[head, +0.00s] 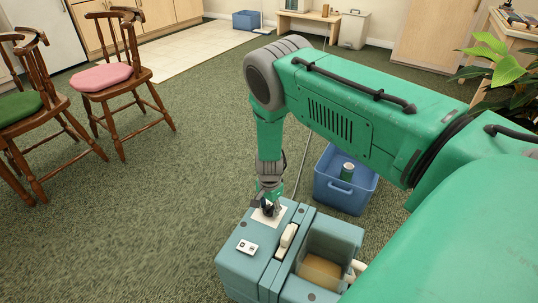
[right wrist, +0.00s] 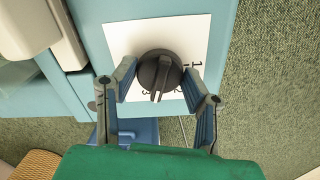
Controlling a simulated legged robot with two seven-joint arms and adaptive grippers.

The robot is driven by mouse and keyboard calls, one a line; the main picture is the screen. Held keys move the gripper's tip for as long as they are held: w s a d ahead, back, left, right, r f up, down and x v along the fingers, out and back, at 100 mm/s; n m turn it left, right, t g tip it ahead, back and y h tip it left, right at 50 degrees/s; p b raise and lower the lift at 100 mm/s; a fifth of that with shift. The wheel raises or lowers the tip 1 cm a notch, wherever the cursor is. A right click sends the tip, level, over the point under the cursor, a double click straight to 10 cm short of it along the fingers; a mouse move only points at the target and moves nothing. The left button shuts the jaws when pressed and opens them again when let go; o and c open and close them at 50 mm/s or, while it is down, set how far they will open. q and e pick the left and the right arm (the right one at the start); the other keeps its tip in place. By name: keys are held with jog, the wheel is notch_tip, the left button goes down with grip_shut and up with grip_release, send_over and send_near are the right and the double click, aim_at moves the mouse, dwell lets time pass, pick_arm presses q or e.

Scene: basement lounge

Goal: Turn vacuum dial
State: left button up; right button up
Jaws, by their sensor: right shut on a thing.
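The vacuum (head: 240,272) is a blue-green box on the carpet, low in the middle of the head view. Its dial (right wrist: 160,70) is a round dark knob with a raised ridge, on a white plate (right wrist: 120,40) marked with numbers. The ridge points down in the right wrist view, between the 2 and the 3. My right gripper (head: 268,209) reaches down onto the dial from above. In the right wrist view its two fingers (right wrist: 159,76) are on either side of the knob, shut on it. In the head view the gripper mostly hides the dial. My left gripper is out of view.
Wooden chairs with a pink cushion (head: 103,77) and a green cushion (head: 17,107) stand at left. A plant (head: 497,62) is at right. Carpet left of the vacuum is clear.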

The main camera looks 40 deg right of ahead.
aim_at(269, 205)
jog(key=shift+w+d+r+m, duration=0.1)
jog(key=shift+w+m, duration=0.05)
jog(key=shift+m, duration=0.45)
jog(key=shift+w+d+r+m, duration=0.1)
jog(key=shift+m, duration=0.5)
jog(key=o, duration=1.2)
jog(key=shift+c, duration=0.2)
jog(key=shift+s+a, duration=0.1)
jog(key=shift+f, duration=0.1)
notch_tip(269, 205, up, 12)
